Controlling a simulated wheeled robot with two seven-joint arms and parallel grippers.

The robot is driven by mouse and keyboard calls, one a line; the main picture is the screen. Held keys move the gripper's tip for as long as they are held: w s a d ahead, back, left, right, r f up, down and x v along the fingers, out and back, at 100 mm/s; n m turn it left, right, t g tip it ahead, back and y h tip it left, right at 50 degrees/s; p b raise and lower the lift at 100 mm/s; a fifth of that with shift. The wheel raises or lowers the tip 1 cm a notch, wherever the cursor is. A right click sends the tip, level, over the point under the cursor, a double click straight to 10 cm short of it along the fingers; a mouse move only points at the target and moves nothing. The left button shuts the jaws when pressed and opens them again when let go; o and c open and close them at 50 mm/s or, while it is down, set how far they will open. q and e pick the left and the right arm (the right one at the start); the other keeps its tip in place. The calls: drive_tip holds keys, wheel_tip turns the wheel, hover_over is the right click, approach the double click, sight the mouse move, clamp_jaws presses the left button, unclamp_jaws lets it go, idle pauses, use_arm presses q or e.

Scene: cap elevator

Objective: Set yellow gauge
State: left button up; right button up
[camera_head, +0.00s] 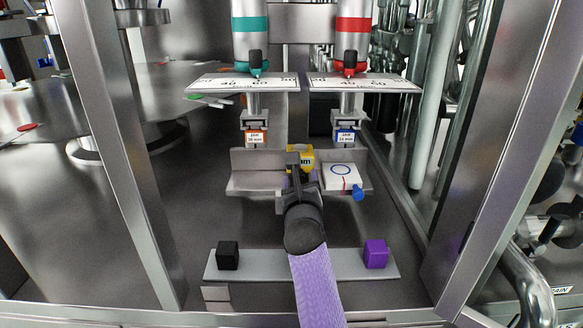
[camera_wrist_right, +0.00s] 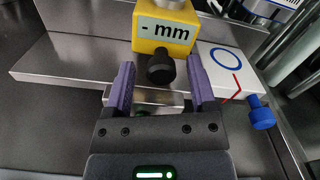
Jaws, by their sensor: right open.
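The yellow gauge (camera_head: 306,153) stands at the middle of a grey metal ledge. In the right wrist view the gauge (camera_wrist_right: 178,22) has a label reading "- mm" and a black knob (camera_wrist_right: 160,69) on its front. My right gripper (camera_head: 296,181) is in front of it and partly hides it in the head view. In the wrist view the open purple fingers of the gripper (camera_wrist_right: 160,85) stand to the left and right of the knob, with gaps on both sides. My left gripper is not in view.
A white block (camera_head: 341,171) with a blue ring, red mark and blue knob (camera_head: 358,193) stands right of the gauge. Teal (camera_head: 250,25) and red (camera_head: 353,25) columns with scale plates rise behind. A black cube (camera_head: 228,255) and purple cube (camera_head: 376,254) sit on the front bar.

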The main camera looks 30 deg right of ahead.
drive_tip(key=shift+w+d, duration=0.25)
drive_tip(key=shift+w, duration=0.15)
drive_tip(key=shift+s, duration=0.15)
clamp_jaws()
idle(1.0)
